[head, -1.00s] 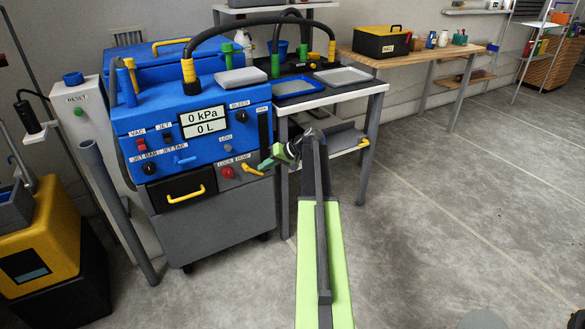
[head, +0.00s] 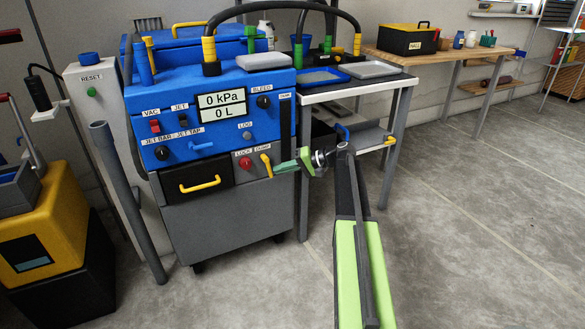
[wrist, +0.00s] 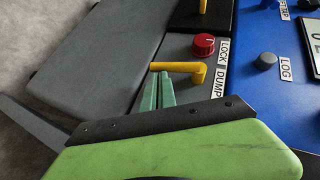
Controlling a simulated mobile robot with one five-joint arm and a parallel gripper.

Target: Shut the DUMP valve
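The DUMP valve is a yellow lever (head: 266,165) on the grey lower panel of the blue machine, under the DUMP label. It points down the panel. In the wrist view the lever (wrist: 178,67) lies sideways beside the DUMP label (wrist: 218,84). My gripper (head: 278,167) is just right of the lever in the head view. In the wrist view its two teal fingers (wrist: 159,76) lie side by side, shut, with nothing seen between them. Their tips are right at the lever's free end; whether they touch it I cannot tell.
The red LOCK knob (head: 245,163) is just left of the lever. A black drawer with a yellow handle (head: 200,184) is further left. A table with trays (head: 372,68) stands to the right, its lower shelf near my arm. Open floor (head: 480,230) lies at the right.

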